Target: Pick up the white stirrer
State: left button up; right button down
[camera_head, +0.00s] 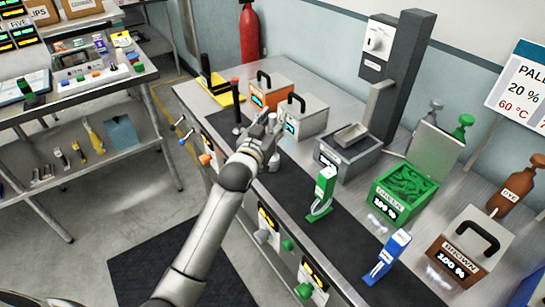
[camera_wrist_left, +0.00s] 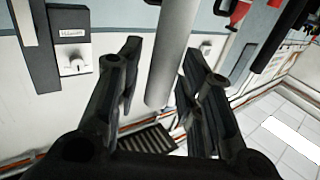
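My left gripper (camera_head: 268,128) is over the far part of the dark strip on the bench, in front of the grey-white box. In the left wrist view its two black fingers (camera_wrist_left: 165,85) are spread apart. A pale grey-white cylinder (camera_wrist_left: 167,55) runs down between them; it appears to be the white stirrer, but I cannot be sure. I cannot tell whether the right finger touches it. In the head view my gripper mostly hides this spot. My right gripper is not in view.
A grey-white box (camera_head: 312,119) and an orange box (camera_head: 268,95) stand behind the gripper. A green device (camera_head: 325,185) and a blue device (camera_head: 390,255) stand along the strip. A green crate (camera_head: 376,186) is at right.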

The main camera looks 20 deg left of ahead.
pick_arm(q)
grip_shut()
jog(key=shift+r, duration=0.1)
